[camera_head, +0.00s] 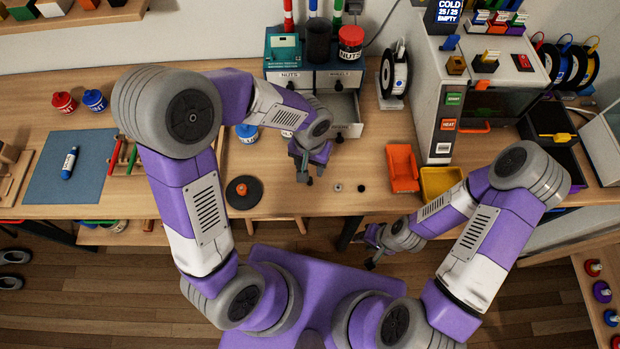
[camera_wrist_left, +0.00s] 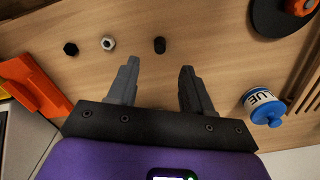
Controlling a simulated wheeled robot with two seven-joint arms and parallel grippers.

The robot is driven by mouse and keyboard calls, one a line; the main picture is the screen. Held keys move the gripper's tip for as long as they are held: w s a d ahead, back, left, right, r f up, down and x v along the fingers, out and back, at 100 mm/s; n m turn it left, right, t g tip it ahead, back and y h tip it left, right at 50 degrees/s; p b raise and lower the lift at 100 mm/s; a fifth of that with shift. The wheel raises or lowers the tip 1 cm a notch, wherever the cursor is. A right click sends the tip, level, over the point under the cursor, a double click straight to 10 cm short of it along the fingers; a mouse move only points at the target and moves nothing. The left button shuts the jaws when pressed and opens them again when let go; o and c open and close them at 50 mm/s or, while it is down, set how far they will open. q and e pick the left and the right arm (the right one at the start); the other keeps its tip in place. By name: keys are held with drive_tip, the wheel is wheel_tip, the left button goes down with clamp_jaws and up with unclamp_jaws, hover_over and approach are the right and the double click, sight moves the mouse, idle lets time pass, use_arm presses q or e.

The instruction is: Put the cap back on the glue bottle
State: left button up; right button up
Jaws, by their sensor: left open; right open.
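The glue bottle (camera_wrist_left: 263,104) is white and blue, with "LUE" legible on its label. It stands on the table to the right in the left wrist view, and partly behind my left arm in the head view (camera_head: 246,134). A small dark cylinder (camera_wrist_left: 160,45), possibly the cap, is on the table just beyond my left fingertips, between their lines. My left gripper (camera_wrist_left: 157,68) is open and empty, pointing down above the table, apart from the bottle. My right gripper (camera_head: 371,262) is open and low, off the table's front edge.
A metal nut (camera_wrist_left: 108,43) and a black nut-like piece (camera_wrist_left: 70,48) lie nearby. A dark disc with an orange knob (camera_head: 243,192) is at the front left. An orange holder (camera_head: 403,167) and yellow tray (camera_head: 440,182) stand right. An open drawer (camera_head: 345,108) is behind.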

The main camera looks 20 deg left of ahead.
sight(310, 181)
use_arm(q)
drive_tip(key=shift+f, duration=0.4)
drive_tip(key=f, duration=0.3)
drive_tip(key=f+b, duration=0.1)
drive_tip(key=f, duration=0.1)
drive_tip(key=shift+s+f, duration=0.15)
drive_tip(key=shift+s, duration=0.1)
drive_tip(key=shift+c, duration=0.4)
clamp_jaws()
